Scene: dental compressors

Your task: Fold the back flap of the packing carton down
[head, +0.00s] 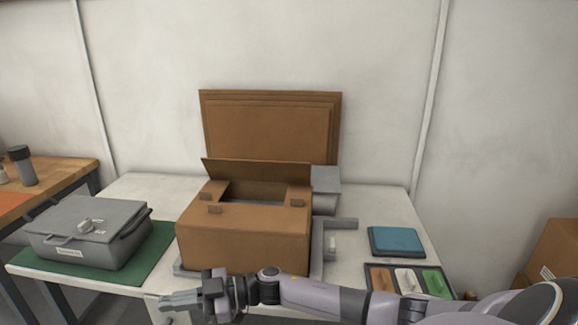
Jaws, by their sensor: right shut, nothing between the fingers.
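The brown packing carton (243,243) stands in the middle of the white table. Its back flap (258,174) stands up at the rear edge, leaning back a little. Behind the front top panel a dark opening shows into the carton; what is inside is hidden. Small brown tabs show on the top near the front left and at the right. My right gripper (172,302) comes in from the right, low in front of the carton's lower left front, apart from the flap. It points left, shut and empty. My left gripper is not in view.
A large brown panel (270,124) stands behind the carton against the wall. A grey lidded case (82,232) sits on a green mat (150,262) at left. A blue pad (396,241) and a tray with coloured pieces (377,268) lie at right. Grey fixture parts (326,181) flank the carton's right side.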

